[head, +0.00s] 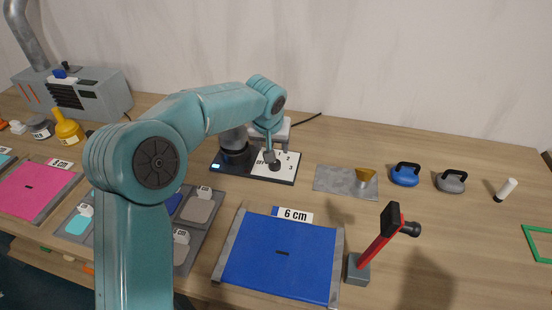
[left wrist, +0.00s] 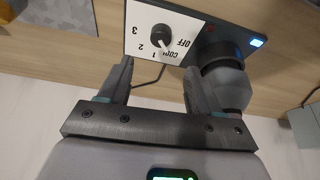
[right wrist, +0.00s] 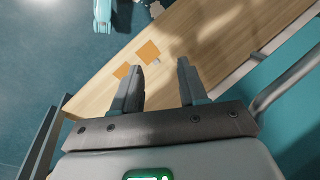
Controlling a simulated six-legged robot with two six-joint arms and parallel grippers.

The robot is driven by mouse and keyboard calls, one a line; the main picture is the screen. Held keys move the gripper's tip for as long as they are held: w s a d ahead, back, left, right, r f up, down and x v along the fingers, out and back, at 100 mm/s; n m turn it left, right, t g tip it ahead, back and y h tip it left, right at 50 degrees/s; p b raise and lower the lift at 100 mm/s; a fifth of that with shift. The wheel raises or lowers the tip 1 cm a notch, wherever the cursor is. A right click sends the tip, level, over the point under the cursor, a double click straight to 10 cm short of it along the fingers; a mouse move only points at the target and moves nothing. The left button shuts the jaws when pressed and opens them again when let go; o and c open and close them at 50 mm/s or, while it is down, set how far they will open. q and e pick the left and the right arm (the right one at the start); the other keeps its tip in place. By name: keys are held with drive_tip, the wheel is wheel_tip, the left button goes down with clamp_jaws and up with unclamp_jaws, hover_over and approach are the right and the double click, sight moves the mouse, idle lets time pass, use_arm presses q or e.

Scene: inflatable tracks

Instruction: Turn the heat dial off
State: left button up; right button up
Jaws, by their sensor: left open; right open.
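The heat dial (left wrist: 160,38) is a round black knob on a white panel (left wrist: 142,18) marked OFF, COOL, 1, 2 and 3. A light pointer mark on it seems to face the COOL side; its exact setting is hard to read. In the head view the dial (head: 274,166) sits on a black-edged base at the back middle of the table. My left gripper (left wrist: 158,66) is open, with its fingers apart and empty, just short of the dial. In the head view the left gripper (head: 269,147) hangs over the panel. My right gripper (right wrist: 160,66) is open and empty, away from the dial.
A dark cylindrical unit (head: 234,148) stands on the base left of the panel, close to my left gripper. A metal plate (head: 335,180) lies to the right. A blue 6 cm mat (head: 280,262) and a red-handled tool (head: 378,248) are in front.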

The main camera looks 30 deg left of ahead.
sight(275, 164)
use_arm(q)
drive_tip(key=p+x, duration=0.1)
drive_tip(key=x, duration=0.9)
drive_tip(key=shift+a+f, duration=0.15)
drive_tip(key=shift+f, duration=0.2)
drive_tip(key=shift+w, duration=0.15)
drive_tip(key=c, duration=1)
